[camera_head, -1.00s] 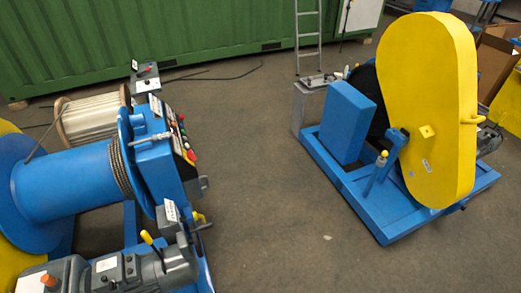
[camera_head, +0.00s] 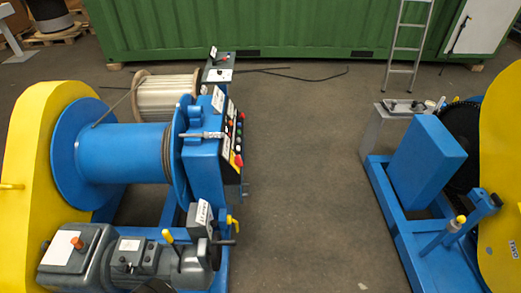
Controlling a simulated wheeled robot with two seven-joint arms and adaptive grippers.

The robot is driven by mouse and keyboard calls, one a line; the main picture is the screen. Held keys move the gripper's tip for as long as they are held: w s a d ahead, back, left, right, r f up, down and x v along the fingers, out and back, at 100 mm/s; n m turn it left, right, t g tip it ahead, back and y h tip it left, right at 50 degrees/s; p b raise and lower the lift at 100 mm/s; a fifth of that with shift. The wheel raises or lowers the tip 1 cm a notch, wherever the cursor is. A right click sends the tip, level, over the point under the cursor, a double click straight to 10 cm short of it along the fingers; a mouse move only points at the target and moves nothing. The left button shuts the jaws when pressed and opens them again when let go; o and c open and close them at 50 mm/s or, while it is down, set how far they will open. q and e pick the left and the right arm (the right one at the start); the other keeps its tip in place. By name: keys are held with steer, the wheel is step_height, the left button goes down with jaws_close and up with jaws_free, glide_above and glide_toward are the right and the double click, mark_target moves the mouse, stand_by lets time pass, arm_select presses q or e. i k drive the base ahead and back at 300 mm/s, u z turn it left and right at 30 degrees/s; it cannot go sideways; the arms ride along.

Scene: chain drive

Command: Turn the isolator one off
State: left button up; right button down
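A blue winch machine with a drum (camera_head: 125,152) stands at the left. Its slanted control panel (camera_head: 232,135) carries several coloured buttons and a red-and-yellow rotary switch (camera_head: 237,160) near the lower end. A grey box with a label (camera_head: 202,215) sits below the panel, with yellow levers (camera_head: 168,236) beside it. I cannot read the labels, so I cannot tell which switch is isolator one. Neither of my grippers is in view.
A second machine with a blue box (camera_head: 427,165) and a yellow guard (camera_head: 503,190) stands at the right. Clear concrete floor (camera_head: 310,170) lies between the machines. A green container (camera_head: 240,25) and a ladder (camera_head: 408,48) are behind; a cable lies before the container.

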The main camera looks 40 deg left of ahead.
mark_target(238, 161)
steer(key=i, duration=3.3)
steer(key=u, duration=2.7)
